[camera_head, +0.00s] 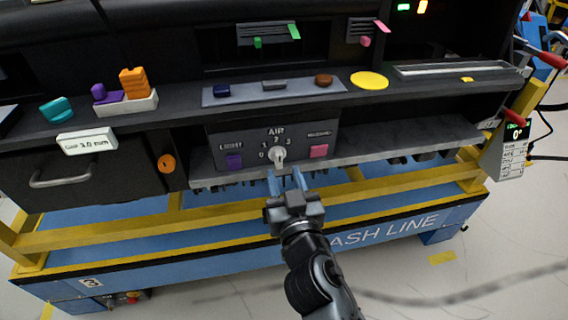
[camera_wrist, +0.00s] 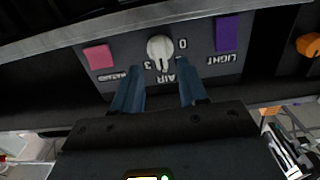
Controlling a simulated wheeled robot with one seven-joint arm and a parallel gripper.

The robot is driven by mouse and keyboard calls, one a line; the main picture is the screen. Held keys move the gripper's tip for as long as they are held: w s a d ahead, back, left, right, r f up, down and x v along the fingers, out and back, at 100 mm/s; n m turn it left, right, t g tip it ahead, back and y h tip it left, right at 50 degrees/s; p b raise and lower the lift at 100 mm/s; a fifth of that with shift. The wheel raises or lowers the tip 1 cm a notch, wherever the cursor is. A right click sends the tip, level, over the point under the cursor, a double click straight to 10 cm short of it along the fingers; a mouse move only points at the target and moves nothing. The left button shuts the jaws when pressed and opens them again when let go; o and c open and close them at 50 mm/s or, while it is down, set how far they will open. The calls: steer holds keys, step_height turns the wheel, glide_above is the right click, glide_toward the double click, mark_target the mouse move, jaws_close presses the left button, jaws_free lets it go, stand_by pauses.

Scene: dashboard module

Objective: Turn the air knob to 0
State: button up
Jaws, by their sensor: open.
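The air knob (camera_head: 278,155) is a white round knob with a raised grip, on the dark panel (camera_head: 215,140) under the AIR label. My gripper (camera_head: 286,178) is open and empty, just below and in front of the knob. In the wrist view its two blue fingers (camera_wrist: 161,82) stand apart, with the knob beyond their tips, apparently not touching.
A purple LIGHT button (camera_head: 233,161) is left of the knob and a pink HAZARD button (camera_head: 319,151) is right. A shelf (camera_head: 410,138) juts out below the panel. An orange knob (camera_head: 166,163) and drawer handle (camera_head: 60,177) are further left.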

mark_target(279, 162)
steer(key=shift+p+x, duration=0.3)
steer(key=shift+x, duration=1.75)
steer(key=shift+c, duration=0.2)
jaws_close()
